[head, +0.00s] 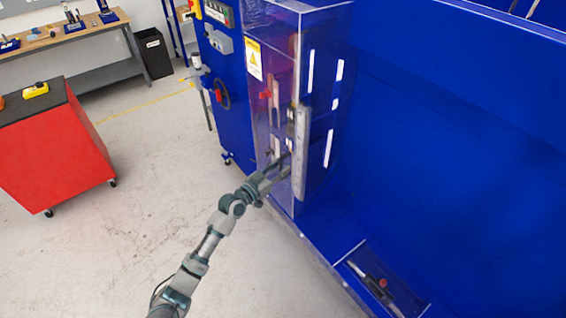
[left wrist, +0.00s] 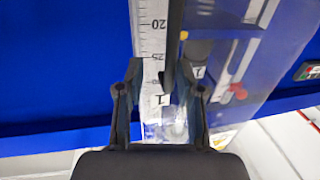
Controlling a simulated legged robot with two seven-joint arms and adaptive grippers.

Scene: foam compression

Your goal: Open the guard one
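The transparent guard (head: 262,125) stands on the front of the blue machine and looks closed. A pale vertical ruler strip (head: 302,150) runs by its right edge; it also shows in the left wrist view (left wrist: 150,40). There, a dark upright bar (left wrist: 174,45), perhaps the guard's handle, runs beside the strip, and small labels reading "1" (left wrist: 160,100) are near it. My left gripper (head: 284,163) is at the lower part of the guard. In the left wrist view its fingers (left wrist: 163,80) are spread on both sides of the strip and bar. Contact cannot be told. My right gripper is out of view.
A yellow warning sign (head: 254,59) and a red knob (head: 265,95) are on the machine front. A red cart (head: 55,150) stands at the left. The floor (head: 140,200) between cart and machine is clear.

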